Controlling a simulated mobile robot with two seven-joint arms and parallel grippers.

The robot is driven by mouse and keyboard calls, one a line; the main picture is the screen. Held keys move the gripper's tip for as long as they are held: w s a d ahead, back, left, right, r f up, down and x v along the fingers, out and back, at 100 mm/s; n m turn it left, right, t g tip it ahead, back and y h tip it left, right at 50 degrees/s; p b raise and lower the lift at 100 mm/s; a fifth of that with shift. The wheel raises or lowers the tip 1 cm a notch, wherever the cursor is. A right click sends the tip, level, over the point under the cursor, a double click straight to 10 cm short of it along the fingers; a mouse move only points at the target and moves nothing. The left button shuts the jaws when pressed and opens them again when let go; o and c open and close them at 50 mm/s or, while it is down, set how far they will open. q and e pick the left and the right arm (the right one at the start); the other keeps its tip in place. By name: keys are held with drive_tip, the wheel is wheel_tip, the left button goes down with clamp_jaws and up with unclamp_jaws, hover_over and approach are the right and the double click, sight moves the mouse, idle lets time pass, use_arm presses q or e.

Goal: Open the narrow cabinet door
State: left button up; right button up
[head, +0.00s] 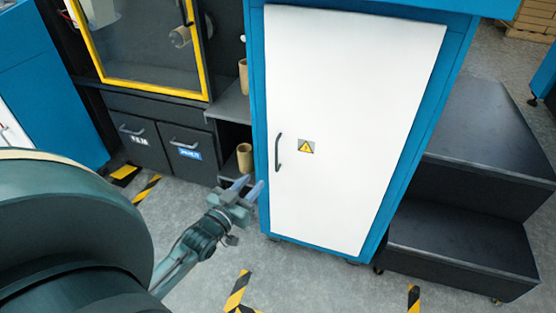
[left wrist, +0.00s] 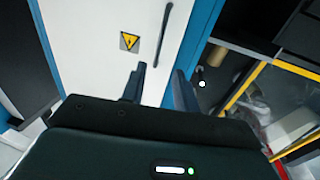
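The narrow cabinet door (head: 345,120) is tall and white in a blue frame, and it looks shut. A dark vertical handle (head: 279,152) is on its left side, with a yellow warning sign (head: 306,146) to the right of it. My left gripper (head: 252,186) is just left of and below the handle, near the cabinet's left edge, and apart from the handle. In the left wrist view the fingers (left wrist: 158,88) are spread with nothing between them, and the handle (left wrist: 162,35) shows beyond them. My right gripper is in neither view.
Black steps (head: 470,190) stand right of the cabinet. A dark machine with a yellow-framed window (head: 140,45) and small drawers (head: 188,145) stands to the left. A cardboard roll (head: 244,157) sits on a low shelf beside the cabinet. Grey floor in front is clear.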

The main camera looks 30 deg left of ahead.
sight(276, 157)
use_arm(q)
drive_tip(key=w+b, duration=0.2)
drive_tip(key=w, duration=0.8)
drive_tip(key=shift+w+a+b, duration=0.15)
drive_tip(key=shift+w+b, duration=0.15)
drive_tip(key=shift+w, duration=0.5)
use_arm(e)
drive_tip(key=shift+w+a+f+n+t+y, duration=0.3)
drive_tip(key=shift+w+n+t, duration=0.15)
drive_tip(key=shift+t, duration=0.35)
use_arm(q)
clamp_jaws()
